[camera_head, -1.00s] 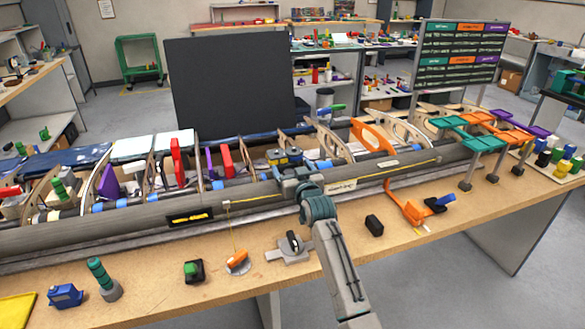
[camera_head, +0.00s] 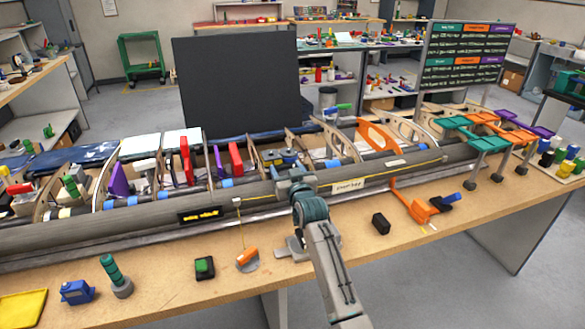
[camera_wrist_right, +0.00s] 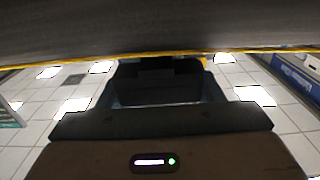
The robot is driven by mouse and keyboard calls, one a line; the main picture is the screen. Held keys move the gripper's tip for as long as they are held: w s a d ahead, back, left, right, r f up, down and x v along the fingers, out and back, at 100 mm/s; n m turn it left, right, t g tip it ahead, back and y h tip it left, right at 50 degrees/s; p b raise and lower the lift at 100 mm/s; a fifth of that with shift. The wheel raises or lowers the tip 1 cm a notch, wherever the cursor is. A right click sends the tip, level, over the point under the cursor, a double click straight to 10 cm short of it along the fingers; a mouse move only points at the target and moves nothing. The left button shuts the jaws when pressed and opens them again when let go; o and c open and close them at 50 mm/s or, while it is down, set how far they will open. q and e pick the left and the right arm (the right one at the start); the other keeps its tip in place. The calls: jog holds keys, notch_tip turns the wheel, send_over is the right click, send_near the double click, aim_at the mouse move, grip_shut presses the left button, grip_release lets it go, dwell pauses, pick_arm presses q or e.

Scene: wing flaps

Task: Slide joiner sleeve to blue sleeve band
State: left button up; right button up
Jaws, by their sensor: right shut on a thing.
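My right gripper (camera_head: 290,170) is at the long grey wing tube (camera_head: 400,168), near the middle of the bench. In the right wrist view, its dark jaws (camera_wrist_right: 157,85) lie close below a broad dark surface with a yellow edge. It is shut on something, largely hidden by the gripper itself. A blue and yellow piece (camera_head: 280,158) shows just behind the gripper; I cannot tell for sure whether it is the joiner sleeve. Light blue bands show along the inner rod, one (camera_head: 226,183) left of the gripper and one (camera_head: 333,163) right of it. My left gripper is out of view.
Wooden ribs and red and purple pieces (camera_head: 235,158) stand behind the tube. On the bench front are an orange piece (camera_head: 247,257), a green-topped button (camera_head: 204,267), a black block (camera_head: 381,223) and an orange clamp (camera_head: 419,210). A dark panel (camera_head: 235,90) stands behind.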

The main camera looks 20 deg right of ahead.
jog(key=shift+a, duration=0.15)
jog(key=shift+d, duration=0.2)
jog(key=o, duration=1.1)
jog(key=shift+d, duration=0.25)
jog(key=shift+o, duration=1.4)
jog(key=shift+d, duration=0.1)
jog(key=shift+a, duration=0.2)
jog(key=shift+s+f, duration=0.1)
jog(key=shift+s, duration=0.35)
pick_arm(q)
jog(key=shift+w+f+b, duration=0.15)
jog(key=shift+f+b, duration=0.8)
jog(key=shift+b, duration=0.15)
pick_arm(e)
jog(key=s, duration=1)
jog(key=shift+d, duration=0.15)
jog(key=shift+w, duration=0.1)
